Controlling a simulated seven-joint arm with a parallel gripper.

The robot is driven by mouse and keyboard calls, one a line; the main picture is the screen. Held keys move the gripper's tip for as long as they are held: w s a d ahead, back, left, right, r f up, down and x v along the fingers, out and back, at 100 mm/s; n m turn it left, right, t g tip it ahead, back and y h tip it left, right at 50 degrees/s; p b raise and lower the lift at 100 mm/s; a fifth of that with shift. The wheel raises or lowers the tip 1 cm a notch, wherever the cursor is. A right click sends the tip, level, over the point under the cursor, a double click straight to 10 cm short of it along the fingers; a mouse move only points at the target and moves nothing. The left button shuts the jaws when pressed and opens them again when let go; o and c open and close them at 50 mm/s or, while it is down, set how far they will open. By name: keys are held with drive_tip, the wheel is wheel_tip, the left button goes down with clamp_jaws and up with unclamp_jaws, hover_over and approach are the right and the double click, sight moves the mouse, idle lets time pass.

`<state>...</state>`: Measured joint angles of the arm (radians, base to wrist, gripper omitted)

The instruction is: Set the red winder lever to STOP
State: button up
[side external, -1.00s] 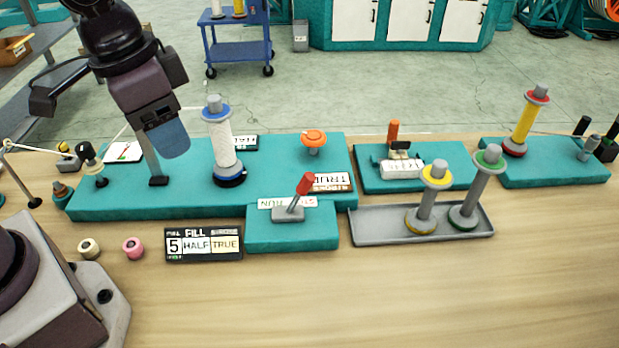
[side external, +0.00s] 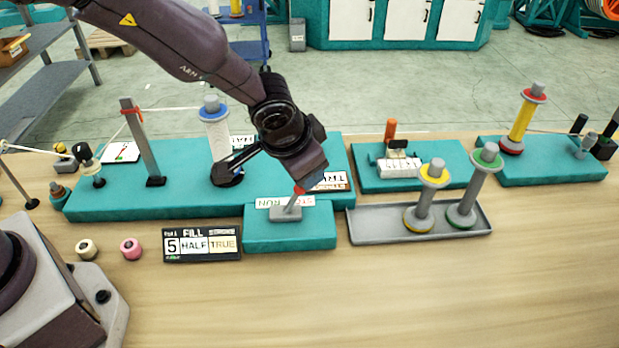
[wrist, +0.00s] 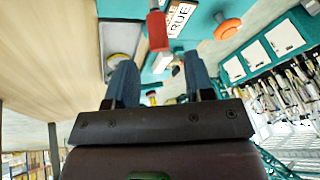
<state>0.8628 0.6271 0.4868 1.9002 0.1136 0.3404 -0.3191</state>
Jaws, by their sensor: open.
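The red winder lever (side external: 299,190) rises from a grey base on the small teal block (side external: 290,235) and leans to the right in the side view. Its red grip also shows in the wrist view (wrist: 157,30), upper middle, just beyond and between the two blue fingertips. A white STOP/RUN label (side external: 272,203) lies behind the lever base, partly hidden by the lever. My gripper (wrist: 160,75) is open and empty; in the side view its end is right above and behind the lever's top. I cannot tell whether it touches the lever.
A white spool with blue flange (side external: 215,135) stands behind my wrist, left. An orange knob (wrist: 228,27) is close by. A grey tray (side external: 365,232) with two empty spools stands right of the lever. The FILL sign (side external: 202,244) is left. The table front is clear.

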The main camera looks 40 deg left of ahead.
sight(296, 193)
drive_tip(key=x, duration=0.6)
drive_tip(key=shift+w+f, duration=0.1)
drive_tip(key=shift+f, duration=0.15)
clamp_jaws()
